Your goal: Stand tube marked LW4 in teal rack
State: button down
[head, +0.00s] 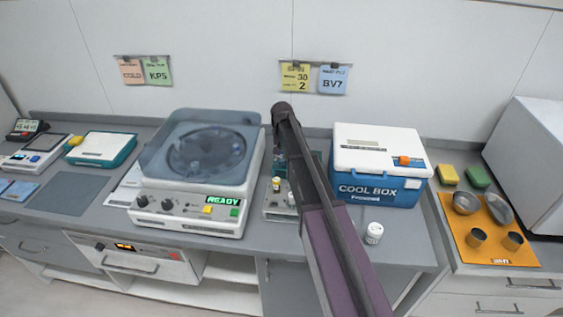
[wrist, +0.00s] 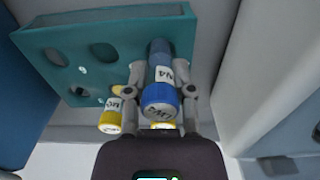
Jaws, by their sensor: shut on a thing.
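The tube with a blue cap (wrist: 160,97) is between the fingers of my gripper (wrist: 161,76) in the wrist view. Its cap and white label carry lettering that looks like LW4, seen upside down. Its far end overlaps the face of the teal rack (wrist: 68,37); I cannot tell whether it is inside a hole. The rack has several round holes, some of them empty. In the head view the rack (head: 279,163) shows only in part behind my arm, and my gripper is hidden there.
Two yellow-capped tubes (wrist: 110,121) (wrist: 163,126) are close by my fingers. In the head view a grey tray (head: 277,214) with small tubes lies between the centrifuge (head: 190,200) and the cool box (head: 375,190). A white jar (head: 373,233) stands in front of the box.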

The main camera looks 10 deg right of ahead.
jog(key=shift+f+b, duration=0.4)
jog(key=shift+f, duration=0.3)
jog(key=shift+f, duration=0.15)
jog(key=shift+c, duration=2.3)
grip_release()
notch_tip(320, 180, up, 12)
jog(key=p, duration=1.2)
